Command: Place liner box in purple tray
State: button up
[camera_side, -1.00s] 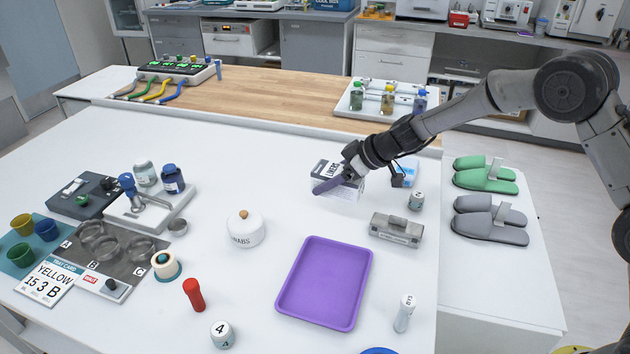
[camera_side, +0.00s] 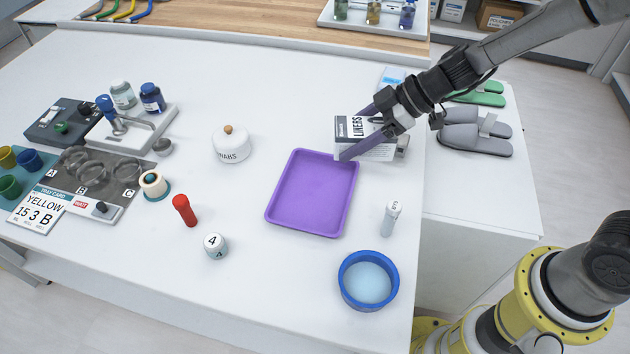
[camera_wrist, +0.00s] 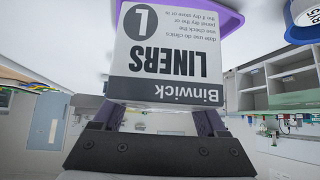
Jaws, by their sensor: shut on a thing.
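The liner box (camera_side: 365,138), white and grey with "LINERS" on it, is between the purple fingers of my gripper (camera_side: 358,131). The gripper is shut on it. In the wrist view the liner box (camera_wrist: 165,62) fills the middle, its lettering upside down, with a finger at each side. The purple tray (camera_side: 313,194) lies flat and empty on the white table. In the side view the box appears just beyond the tray's far right corner, not over its middle. Its height above the table is hard to tell. Part of the tray (camera_wrist: 229,20) shows behind the box in the wrist view.
A grey device (camera_side: 402,146) is partly hidden behind the box.

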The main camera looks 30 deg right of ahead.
jog(key=s+a+r+n+g, duration=0.1)
jog(key=s+a+n, duration=0.1)
jog(key=s, duration=0.6)
send_over(290, 196)
jog(key=s+d, duration=0.2)
jog(key=d, duration=0.1)
jog(key=shift+y, duration=0.4)
jog(key=f, duration=0.7)
jog(key=shift+d+f, duration=0.2)
jog(key=shift+f, duration=0.15)
jog(key=shift+w+a+f, duration=0.3)
jog(key=shift+w+f, duration=0.15)
jog(key=shift+f, duration=1.65)
jog(key=shift+f, duration=0.2)
jog(key=o, duration=1.5)
